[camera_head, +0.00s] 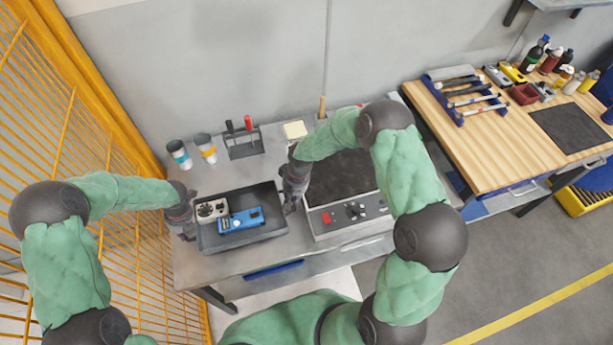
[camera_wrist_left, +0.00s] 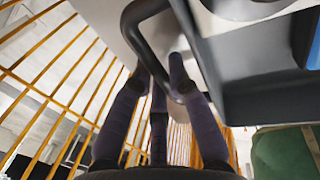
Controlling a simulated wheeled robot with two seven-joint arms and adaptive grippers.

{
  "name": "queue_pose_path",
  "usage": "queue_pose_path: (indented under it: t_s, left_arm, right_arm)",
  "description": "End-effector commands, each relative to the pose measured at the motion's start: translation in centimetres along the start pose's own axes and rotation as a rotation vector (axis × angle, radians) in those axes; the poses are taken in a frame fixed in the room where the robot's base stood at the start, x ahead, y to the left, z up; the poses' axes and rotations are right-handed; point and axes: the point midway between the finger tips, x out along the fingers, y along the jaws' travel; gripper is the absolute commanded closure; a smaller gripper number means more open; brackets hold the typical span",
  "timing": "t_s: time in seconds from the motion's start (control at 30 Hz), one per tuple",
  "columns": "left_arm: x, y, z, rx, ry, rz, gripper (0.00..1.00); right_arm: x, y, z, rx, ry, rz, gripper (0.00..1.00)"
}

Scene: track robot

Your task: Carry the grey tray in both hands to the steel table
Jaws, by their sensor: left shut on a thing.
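The grey tray (camera_head: 250,240) is at the front left of the grey metal-topped table (camera_head: 212,271), holding a blue device (camera_head: 241,220) and a beige device (camera_head: 211,209). I cannot tell whether it rests on the top or hangs just above it. My left gripper (camera_head: 188,229) is shut on the handle at its left end. In the left wrist view the fingers (camera_wrist_left: 160,82) close around the dark handle loop (camera_wrist_left: 143,40) beside the tray wall (camera_wrist_left: 268,75). My right gripper (camera_head: 290,205) is at the tray's right end; its fingers are too small to judge.
A control box (camera_head: 350,214) with a dark top stands close right of the tray. Two cups (camera_head: 179,154) and a tool holder (camera_head: 243,143) stand behind. A yellow mesh fence (camera_head: 110,170) is close on the left. A wooden bench (camera_head: 490,150) with tools is at right.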

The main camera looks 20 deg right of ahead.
Motion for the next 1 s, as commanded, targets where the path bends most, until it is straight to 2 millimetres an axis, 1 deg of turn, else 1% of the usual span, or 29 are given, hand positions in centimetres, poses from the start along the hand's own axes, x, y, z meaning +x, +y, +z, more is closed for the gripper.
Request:
queue_pose_path:
  t_s: [0.03, 0.1, 0.43, 0.57, 0.67, 0.9, 1.0]
  left_arm:
    - [0.1, 0.0, 0.0, 0.000, 0.000, 0.000, 0.77]
    - [0.0, 0.0, 0.0, 0.000, 0.000, 0.000, 0.59]
    - [0.0, -0.1, 0.0, 0.000, 0.000, -0.001, 0.59]
    - [-0.5, -0.1, 0.0, -0.001, -0.001, -0.001, 0.59]
    - [-1.5, 0.0, 0.1, -0.001, -0.003, 0.000, 0.59]
    - [-5.0, 0.1, 0.1, 0.000, -0.003, 0.001, 0.59]
    - [-6.2, 0.1, 0.1, 0.000, -0.003, 0.001, 0.59]
  right_arm:
    - [0.1, 0.1, 0.0, 0.000, 0.000, 0.000, 0.77]
    - [0.0, 0.0, 0.0, 0.000, 0.000, 0.000, 0.59]
    - [0.0, 0.0, 0.0, 0.000, 0.000, 0.000, 0.59]
    - [0.0, 0.0, 0.0, 0.000, 0.000, 0.000, 0.59]
    - [0.0, 0.0, 0.0, 0.000, 0.000, 0.000, 0.59]
    - [0.0, 0.0, 0.0, 0.000, 0.000, 0.000, 0.59]
    - [0.0, 0.0, 0.0, 0.000, 0.000, 0.000, 0.59]
